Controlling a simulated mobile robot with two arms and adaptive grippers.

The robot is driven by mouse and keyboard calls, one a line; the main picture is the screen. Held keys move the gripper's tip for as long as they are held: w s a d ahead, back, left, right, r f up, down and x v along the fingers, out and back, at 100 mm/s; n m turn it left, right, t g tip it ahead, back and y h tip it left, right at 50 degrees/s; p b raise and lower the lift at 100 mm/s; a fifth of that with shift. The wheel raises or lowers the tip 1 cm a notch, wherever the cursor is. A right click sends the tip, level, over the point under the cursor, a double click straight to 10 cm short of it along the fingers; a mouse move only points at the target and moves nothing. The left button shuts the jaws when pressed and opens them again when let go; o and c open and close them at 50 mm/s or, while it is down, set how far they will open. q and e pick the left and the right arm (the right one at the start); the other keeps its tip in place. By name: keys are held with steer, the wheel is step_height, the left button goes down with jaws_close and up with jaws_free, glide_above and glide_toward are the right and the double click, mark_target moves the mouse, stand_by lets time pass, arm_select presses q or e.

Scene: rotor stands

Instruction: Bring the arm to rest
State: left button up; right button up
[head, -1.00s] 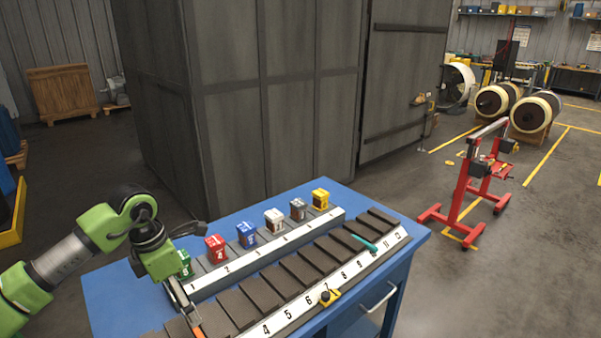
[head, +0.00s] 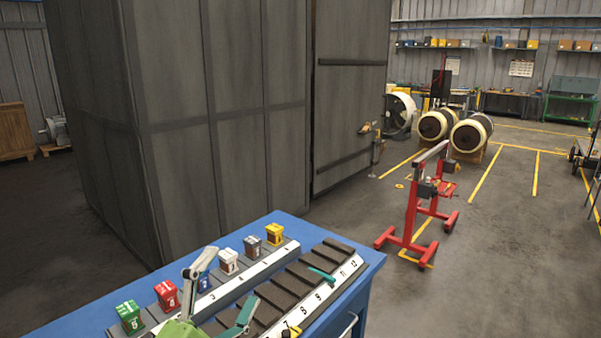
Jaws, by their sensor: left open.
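My left gripper (head: 231,275) rises from the bottom edge of the head view, its two grey-green fingers spread apart with nothing visible between them. It shows in front of the blue table (head: 65,322) and hides part of the blue cube (head: 204,282) and of the slotted rack. My right gripper is not in view.
Green (head: 130,317), red (head: 167,295), white (head: 229,261), grey (head: 253,247) and yellow (head: 275,234) cubes stand on the numbered back strip. A red stand (head: 411,222) is on the floor beyond.

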arm_select(q)
steer(key=s+a+f+n+g+y, duration=0.45)
steer(key=f+n, duration=0.25)
steer(key=f, duration=0.3)
steer(key=s+a+f+n+g+y, duration=0.3)
steer(key=a+f+n+y, duration=0.25)
steer(key=f, duration=0.55)
steer(key=s+d+f+n+g+h, duration=0.1)
steer(key=s+f+n+g, duration=0.2)
steer(key=s, duration=0.4)
steer(key=s+f+g, duration=0.3)
steer(key=s+f, duration=0.2)
steer(key=s, duration=0.2)
steer(key=s+d+f+n+g+h, duration=0.1)
steer(key=s+f+n+g, duration=0.2)
steer(key=s, duration=0.4)
step_height(320, 180, down, 28)
steer(key=s+f+m+g+b, duration=0.1)
steer(key=m+b, duration=0.1)
steer(key=b, duration=0.1)
steer(key=s+a+f+g+b, duration=0.1)
steer(key=s+a+f+b, duration=0.2)
steer(key=s+f, duration=1.5)
step_height(320, 180, down, 2)
steer(key=shift+f, duration=0.25)
